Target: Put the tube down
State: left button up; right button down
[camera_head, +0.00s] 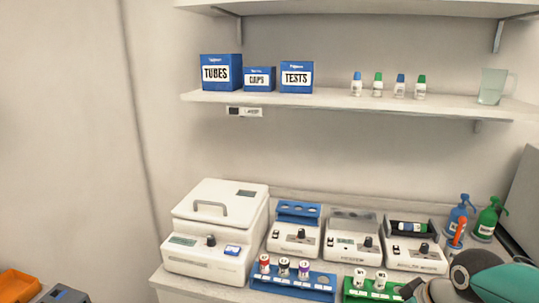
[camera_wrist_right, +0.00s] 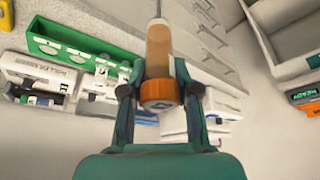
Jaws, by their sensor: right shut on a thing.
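In the right wrist view, my right gripper (camera_wrist_right: 160,92) is shut on a tube (camera_wrist_right: 160,50) with an orange cap (camera_wrist_right: 158,94) and brownish contents. The cap is nearest the camera, and the tube's body points away from it, between the two teal fingers. In the head view, my right arm comes in at the bottom right, and the held tube cannot be made out for certain there. A blue rack (camera_head: 318,283) with several capped tubes stands at the front of the counter. A green rack (camera_head: 352,294) with white-capped tubes is right of it. My left gripper is not in view.
A white lidded machine (camera_head: 215,230) stands at the left of the counter (camera_head: 172,283). Several small devices (camera_head: 352,240) stand behind the racks. Spray bottles (camera_head: 488,218) are at the right. The shelf (camera_head: 330,98) above holds blue boxes (camera_head: 221,72), small bottles and a jug (camera_head: 492,86).

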jog(key=w+a+f+m+h, duration=0.1)
jog(key=w+a+f+m, duration=0.2)
jog(key=f, duration=0.4)
jog(key=w+a+f+m+h, duration=0.15)
jog(key=w+f, duration=0.25)
jog(key=f, duration=0.4)
jog(key=shift+m+y, duration=0.25)
jog(key=shift+m, duration=0.1)
jog(key=shift+s+a+f, duration=0.2)
jog(key=shift+s+f, duration=1.75)
jog(key=shift+f, duration=0.15)
